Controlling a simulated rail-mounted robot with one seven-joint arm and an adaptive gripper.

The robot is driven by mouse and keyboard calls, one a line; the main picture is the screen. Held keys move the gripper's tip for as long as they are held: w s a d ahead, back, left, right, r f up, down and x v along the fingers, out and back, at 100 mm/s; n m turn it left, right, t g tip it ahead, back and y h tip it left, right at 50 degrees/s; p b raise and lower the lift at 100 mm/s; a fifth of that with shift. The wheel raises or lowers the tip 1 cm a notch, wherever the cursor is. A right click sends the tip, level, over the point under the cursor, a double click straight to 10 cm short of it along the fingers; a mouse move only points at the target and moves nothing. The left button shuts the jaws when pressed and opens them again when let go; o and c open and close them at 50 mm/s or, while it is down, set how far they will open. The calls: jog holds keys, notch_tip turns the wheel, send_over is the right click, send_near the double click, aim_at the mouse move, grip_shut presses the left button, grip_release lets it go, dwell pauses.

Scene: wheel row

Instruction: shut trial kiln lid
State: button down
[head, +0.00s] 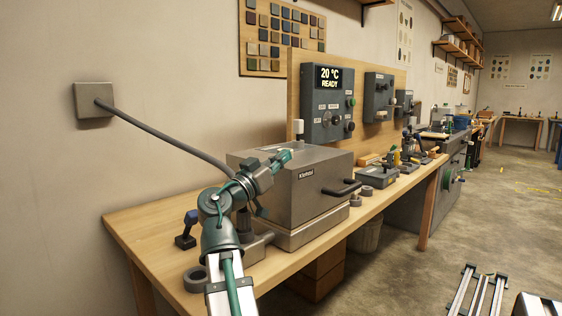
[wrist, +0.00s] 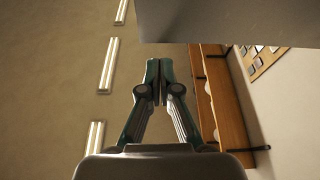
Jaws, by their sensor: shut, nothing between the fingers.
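The trial kiln (head: 315,205) is a grey box on the wooden bench, with a nameplate and a dark bar handle (head: 342,188) on its front. Its upper part looks level and down on the paler base (head: 300,234); I cannot tell whether a narrow gap is left. My gripper (head: 288,156) is shut and empty, seen across the kiln's top; whether it touches the kiln is unclear. In the wrist view my gripper (wrist: 156,85) has its fingers together, with a flat grey surface (wrist: 225,22) just beyond them. My arm hides the kiln's left side.
A control panel (head: 328,103) reading 20 °C READY is on a wooden backboard. A thick cable runs from a wall box (head: 94,99) behind the kiln. A small blue-topped tool (head: 188,228) stands left on the bench.

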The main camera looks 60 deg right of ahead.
jog(key=w+a+p, duration=0.1)
jog(key=a+p, duration=0.1)
jog(key=a, duration=0.7)
jog(key=shift+w+a, duration=0.15)
jog(key=shift+w, duration=0.2)
jog(key=shift+p, duration=0.3)
